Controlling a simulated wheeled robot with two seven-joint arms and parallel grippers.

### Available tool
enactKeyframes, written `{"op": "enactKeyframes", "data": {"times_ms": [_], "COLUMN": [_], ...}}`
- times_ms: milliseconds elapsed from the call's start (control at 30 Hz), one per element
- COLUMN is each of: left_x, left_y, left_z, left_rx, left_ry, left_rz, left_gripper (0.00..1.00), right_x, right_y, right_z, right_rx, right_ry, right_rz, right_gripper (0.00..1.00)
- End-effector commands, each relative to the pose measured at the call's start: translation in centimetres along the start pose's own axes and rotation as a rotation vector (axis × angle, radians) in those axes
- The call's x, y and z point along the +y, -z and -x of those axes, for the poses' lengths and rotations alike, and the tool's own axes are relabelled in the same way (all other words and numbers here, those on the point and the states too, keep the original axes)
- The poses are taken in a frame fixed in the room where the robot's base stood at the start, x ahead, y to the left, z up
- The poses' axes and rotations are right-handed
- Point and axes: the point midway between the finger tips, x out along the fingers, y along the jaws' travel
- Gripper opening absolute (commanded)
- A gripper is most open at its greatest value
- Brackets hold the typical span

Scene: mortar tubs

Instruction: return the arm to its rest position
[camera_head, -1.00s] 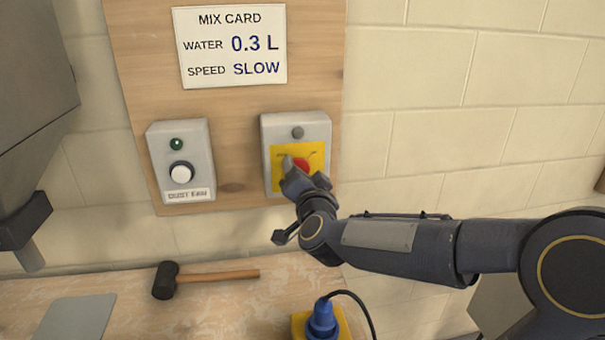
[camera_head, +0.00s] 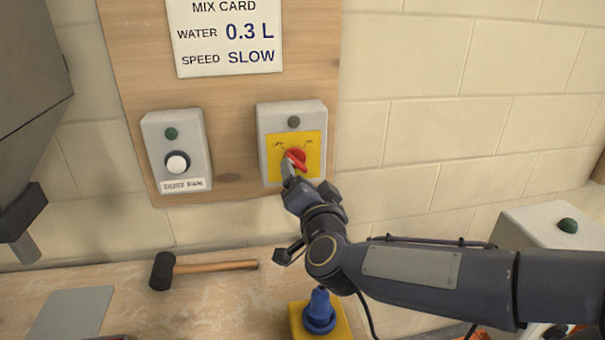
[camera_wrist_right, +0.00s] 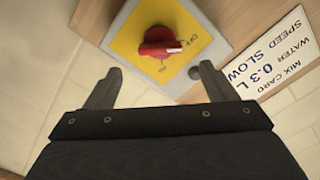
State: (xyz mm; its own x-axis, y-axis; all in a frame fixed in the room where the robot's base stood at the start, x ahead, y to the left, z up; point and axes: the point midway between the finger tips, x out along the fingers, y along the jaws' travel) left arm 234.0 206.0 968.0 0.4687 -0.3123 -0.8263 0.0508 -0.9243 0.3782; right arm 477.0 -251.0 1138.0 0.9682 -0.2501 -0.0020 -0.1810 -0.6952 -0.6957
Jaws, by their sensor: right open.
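My right arm comes in from the right in the head view. Its gripper (camera_head: 291,172) is in front of the lower part of a grey switch box with a yellow plate (camera_head: 312,143) and a red rotary knob (camera_head: 297,156). In the right wrist view the gripper (camera_wrist_right: 155,88) is open, with nothing between its fingers. The red knob (camera_wrist_right: 158,41) shows beyond the fingertips, apart from them, with its white mark toward the OFF label. My left gripper is not in view.
A dust fan box (camera_head: 177,150) and a mix card (camera_head: 224,38) are on the wooden board (camera_head: 232,90). A mallet (camera_head: 200,266) lies on the bench (camera_head: 210,305). A blue plug (camera_head: 319,311) stands on a yellow block.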

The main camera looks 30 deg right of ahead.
Motion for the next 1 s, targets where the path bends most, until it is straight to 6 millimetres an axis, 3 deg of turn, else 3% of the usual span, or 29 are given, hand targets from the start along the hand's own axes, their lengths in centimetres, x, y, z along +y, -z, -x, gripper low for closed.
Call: {"op": "enactKeyframes", "data": {"times_ms": [667, 867, 1000], "left_x": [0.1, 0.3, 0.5], "left_y": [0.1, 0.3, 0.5], "left_z": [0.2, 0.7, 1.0], "left_rx": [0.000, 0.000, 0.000], "left_ry": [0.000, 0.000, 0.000], "left_rz": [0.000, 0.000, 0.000], "left_gripper": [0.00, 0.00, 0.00], "right_x": [-0.4, -0.8, 0.5], "right_y": [-0.3, -2.4, -4.8], "right_z": [0.8, 4.2, 8.3], "right_rx": [-0.054, -0.301, -0.522], "right_ry": [0.031, 0.127, 0.157], "right_rz": [0.013, 0.092, 0.180], "right_gripper": [0.78, 0.78, 0.78]}}
